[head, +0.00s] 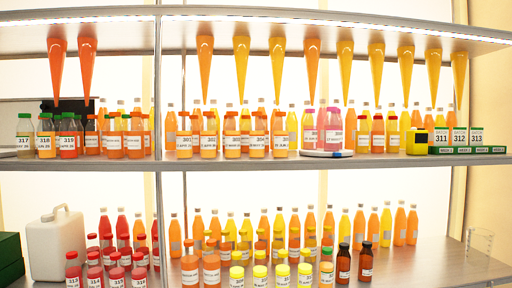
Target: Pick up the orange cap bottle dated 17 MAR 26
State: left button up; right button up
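A front row of orange-capped bottles with white labels stands on the middle shelf, from a left one (184,138) to a right one (280,138). The dates on the labels are too small to read surely, so I cannot tell which bottle is dated 17 MAR 26. Neither of my grippers is in view.
Bottles in several rows crowd the middle shelf (400,160) behind the front ones. Orange and yellow cones (278,65) hang above. A white jug (56,245) stands lower left, a clear beaker (480,242) lower right. The lower shelf's right front is clear.

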aim_at(233, 127)
jog(key=u, duration=1.65)
jog(key=k, duration=0.75)
jog(key=z, duration=1.65)
jog(key=i, duration=0.5)
jog(key=u, duration=0.45)
jog(key=k, duration=0.55)
jog(key=u, duration=1.15)
jog(key=i, duration=1.8)
jog(key=z, duration=0.65)
